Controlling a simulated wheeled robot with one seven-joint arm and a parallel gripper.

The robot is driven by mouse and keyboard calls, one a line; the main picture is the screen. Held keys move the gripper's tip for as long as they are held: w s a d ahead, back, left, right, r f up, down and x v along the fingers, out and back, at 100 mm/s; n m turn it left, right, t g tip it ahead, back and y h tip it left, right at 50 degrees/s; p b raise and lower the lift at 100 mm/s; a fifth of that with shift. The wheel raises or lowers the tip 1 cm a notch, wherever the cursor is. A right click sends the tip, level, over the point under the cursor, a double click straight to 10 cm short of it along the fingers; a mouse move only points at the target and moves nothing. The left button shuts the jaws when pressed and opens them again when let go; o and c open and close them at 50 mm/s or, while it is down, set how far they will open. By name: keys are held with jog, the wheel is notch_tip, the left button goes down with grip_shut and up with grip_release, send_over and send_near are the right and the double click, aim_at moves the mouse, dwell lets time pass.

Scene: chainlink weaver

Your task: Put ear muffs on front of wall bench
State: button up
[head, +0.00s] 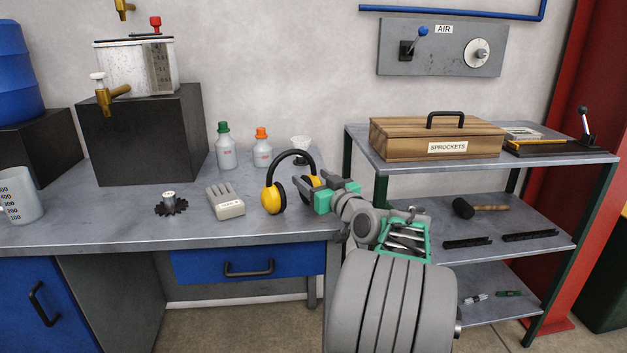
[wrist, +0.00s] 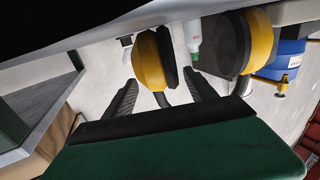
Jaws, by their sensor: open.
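The ear muffs (head: 273,198) have yellow cups and a black headband. They stand upright on the grey metal top of the wall bench (head: 110,215), near its right end. My gripper (head: 311,187) is open beside their right cup, which it partly hides in the head view. In the wrist view, one yellow cup (wrist: 147,60) shows between and beyond the open fingers (wrist: 161,82), with part of the black band below it. The other cup (wrist: 257,45) is to the right, outside the fingers. I cannot tell whether the fingers touch the ear muffs.
Left of the ear muffs are a pale glove-shaped item (head: 227,202) and a black sprocket (head: 171,206). A shelf unit (head: 370,152) stands right. The bench's front left-centre is clear.

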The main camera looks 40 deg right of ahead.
jog(key=shift+r, duration=0.1)
jog(key=shift+s, duration=0.2)
jog(key=v, duration=1.1)
jog(key=shift+s+a, duration=0.1)
jog(key=shift+s, duration=0.2)
